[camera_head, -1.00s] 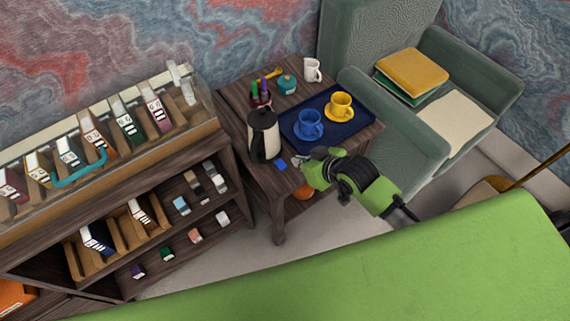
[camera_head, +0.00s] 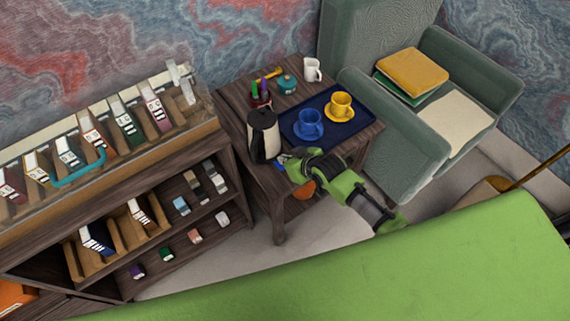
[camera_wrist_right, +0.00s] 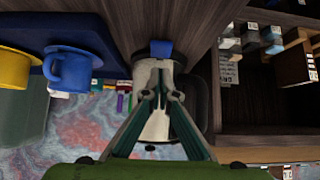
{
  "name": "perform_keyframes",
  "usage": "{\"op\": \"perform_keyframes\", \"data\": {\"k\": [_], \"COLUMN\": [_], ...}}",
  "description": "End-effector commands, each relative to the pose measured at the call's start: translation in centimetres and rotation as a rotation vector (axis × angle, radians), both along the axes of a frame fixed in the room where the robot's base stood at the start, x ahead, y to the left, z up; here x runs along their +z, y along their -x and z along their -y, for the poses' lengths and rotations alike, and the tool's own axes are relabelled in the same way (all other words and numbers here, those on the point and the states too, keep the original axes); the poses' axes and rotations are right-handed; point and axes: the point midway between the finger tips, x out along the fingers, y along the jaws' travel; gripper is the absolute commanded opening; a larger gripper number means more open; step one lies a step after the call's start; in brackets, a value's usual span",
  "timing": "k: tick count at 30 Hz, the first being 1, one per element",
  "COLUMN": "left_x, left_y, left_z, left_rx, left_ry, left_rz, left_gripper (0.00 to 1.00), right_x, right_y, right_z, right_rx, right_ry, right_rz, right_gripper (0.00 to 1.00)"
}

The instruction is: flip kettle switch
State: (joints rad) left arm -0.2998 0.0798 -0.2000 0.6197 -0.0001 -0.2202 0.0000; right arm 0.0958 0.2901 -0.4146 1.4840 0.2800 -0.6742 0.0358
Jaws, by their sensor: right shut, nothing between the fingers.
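The kettle (camera_head: 264,136), cream with a black lid and handle, stands upright on the small wooden table. A small blue switch piece (camera_head: 282,159) is low in front of it, partly covered by my right gripper. My right gripper (camera_head: 286,161) is shut and empty, its tip close to the blue piece; I cannot tell if they touch. In the right wrist view the closed fingers (camera_wrist_right: 161,76) point at the blue piece (camera_wrist_right: 161,49), with the kettle body (camera_wrist_right: 153,127) behind them. My left gripper is not in view.
A dark blue tray (camera_head: 294,137) with a blue cup (camera_head: 309,124) and a yellow cup (camera_head: 341,105) lies right of the kettle. A pen holder (camera_head: 260,98), a teal pot (camera_head: 287,84) and a white mug (camera_head: 312,69) stand behind. A shelf (camera_head: 170,165) is close on the left.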

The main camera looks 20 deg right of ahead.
Motion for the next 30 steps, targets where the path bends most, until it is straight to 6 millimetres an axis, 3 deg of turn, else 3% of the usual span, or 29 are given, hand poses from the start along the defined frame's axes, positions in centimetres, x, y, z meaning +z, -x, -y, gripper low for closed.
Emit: {"op": "perform_keyframes", "data": {"k": [7,20,23,30], "left_x": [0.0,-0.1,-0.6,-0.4], "left_y": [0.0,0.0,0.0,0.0], "left_z": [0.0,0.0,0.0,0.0], "left_rx": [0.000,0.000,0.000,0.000], "left_ry": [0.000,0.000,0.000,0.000], "left_rz": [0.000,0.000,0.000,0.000], "left_gripper": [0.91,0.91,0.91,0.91], "right_x": [-2.4,-2.9,-4.3,-3.9], "right_y": [0.1,0.2,0.4,0.3], "right_z": [0.0,0.0,0.1,0.1], "right_rx": [0.001,0.001,0.001,0.000], "right_ry": [0.001,0.000,0.000,-0.003], "right_rz": [-0.002,-0.002,-0.001,0.009], "right_gripper": [0.00,0.00,0.00,0.00]}}
